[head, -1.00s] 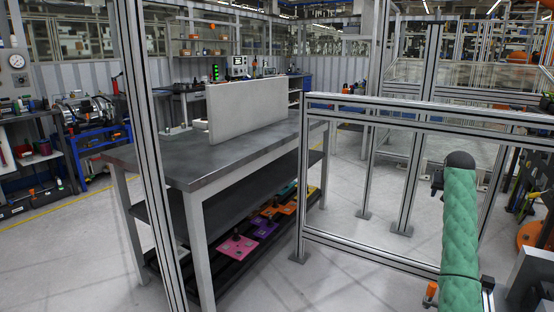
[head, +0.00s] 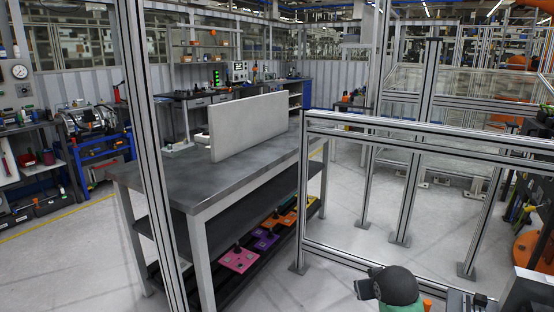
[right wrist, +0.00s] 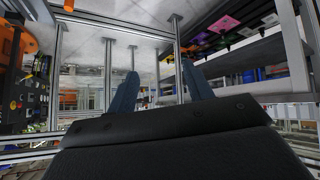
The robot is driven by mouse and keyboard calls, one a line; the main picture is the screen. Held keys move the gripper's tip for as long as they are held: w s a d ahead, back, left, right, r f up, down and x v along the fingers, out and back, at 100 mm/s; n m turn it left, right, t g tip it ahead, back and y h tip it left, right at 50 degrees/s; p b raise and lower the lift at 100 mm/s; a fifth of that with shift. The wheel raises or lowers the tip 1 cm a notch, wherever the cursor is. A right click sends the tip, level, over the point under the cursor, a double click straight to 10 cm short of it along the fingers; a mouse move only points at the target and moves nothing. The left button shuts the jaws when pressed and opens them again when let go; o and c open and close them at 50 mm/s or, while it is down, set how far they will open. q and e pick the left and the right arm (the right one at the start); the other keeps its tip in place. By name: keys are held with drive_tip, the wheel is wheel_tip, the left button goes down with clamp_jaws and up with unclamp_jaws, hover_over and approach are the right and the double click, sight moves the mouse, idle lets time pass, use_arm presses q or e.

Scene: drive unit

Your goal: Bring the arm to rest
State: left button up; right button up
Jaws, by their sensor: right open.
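My right arm (head: 398,284), with a dark rounded joint and a green sleeve, shows only at the bottom edge of the head view, right of centre. My right gripper (right wrist: 158,84) shows in the right wrist view, where the scene appears upside down. Its two bluish fingers stand apart with nothing between them. The gripper itself is not seen in the head view. My left arm and left gripper are in neither view.
An aluminium-profile frame (head: 420,133) stands close in front on the right. Another post (head: 147,150) rises at left. Behind is a grey workbench (head: 240,172) with an upright panel (head: 248,135) and coloured plates (head: 238,259) on its lower shelf. Floor (head: 345,205) shows beyond the frame.

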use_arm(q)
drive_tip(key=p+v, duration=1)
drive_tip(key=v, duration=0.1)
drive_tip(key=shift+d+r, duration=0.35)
use_arm(e)
drive_tip(key=s+a+f+g, duration=0.2)
drive_tip(key=s+a+f, duration=0.1)
drive_tip(key=s, duration=0.9)
drive_tip(key=s+a+f+g+y, duration=0.1)
drive_tip(key=s+a+f, duration=0.3)
drive_tip(key=s, duration=0.9)
drive_tip(key=s+a+f+n+g+y, duration=0.1)
drive_tip(key=s+a+f+g, duration=0.2)
drive_tip(key=s, duration=1)
wheel_tip(320, 180, down, 3)
drive_tip(key=shift+a+r+g, duration=0.1)
drive_tip(key=shift+a+g, duration=0.3)
drive_tip(key=shift+a, duration=0.3)
drive_tip(key=shift+w, duration=0.1)
